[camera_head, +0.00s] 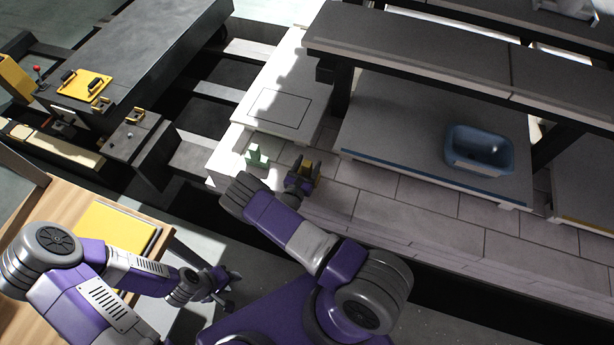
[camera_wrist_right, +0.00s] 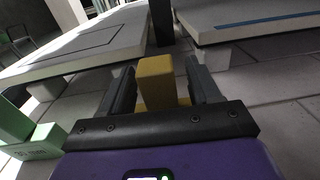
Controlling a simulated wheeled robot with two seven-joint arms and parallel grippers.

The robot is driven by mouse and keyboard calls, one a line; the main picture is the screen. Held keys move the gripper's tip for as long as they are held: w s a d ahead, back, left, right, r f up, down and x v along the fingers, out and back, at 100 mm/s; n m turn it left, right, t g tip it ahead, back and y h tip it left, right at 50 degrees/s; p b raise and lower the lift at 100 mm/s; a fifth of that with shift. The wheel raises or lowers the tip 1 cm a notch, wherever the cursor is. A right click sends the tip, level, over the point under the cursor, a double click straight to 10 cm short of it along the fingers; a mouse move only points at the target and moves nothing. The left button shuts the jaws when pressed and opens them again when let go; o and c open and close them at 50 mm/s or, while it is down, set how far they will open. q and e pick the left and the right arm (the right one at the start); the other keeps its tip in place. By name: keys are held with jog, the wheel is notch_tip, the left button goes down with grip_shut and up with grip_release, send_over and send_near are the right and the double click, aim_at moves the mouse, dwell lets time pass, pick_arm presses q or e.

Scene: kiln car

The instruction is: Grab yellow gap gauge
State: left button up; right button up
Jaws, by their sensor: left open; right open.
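The yellow gap gauge (camera_head: 315,170) stands on the pale tiled deck of the kiln car in the head view. In the right wrist view the gauge (camera_wrist_right: 157,80) shows as a yellow block between the two dark fingers. My right gripper (camera_head: 304,166) is open around it, with one finger on each side; I cannot tell whether either finger touches it. The gauge's lower part is partly hidden behind the gripper's body. My left gripper (camera_head: 230,287) is low beside the wooden table, away from the gauge, and holds nothing that I can see.
A green block (camera_head: 256,156) stands just left of my right gripper; it also shows in the right wrist view (camera_wrist_right: 36,143). A pale slab (camera_head: 279,108) lies behind. Tiles to the right are clear.

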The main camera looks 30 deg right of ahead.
jog(key=shift+w+d, duration=0.3)
jog(key=shift+d, duration=0.05)
jog(key=shift+c, duration=0.2)
grip_shut()
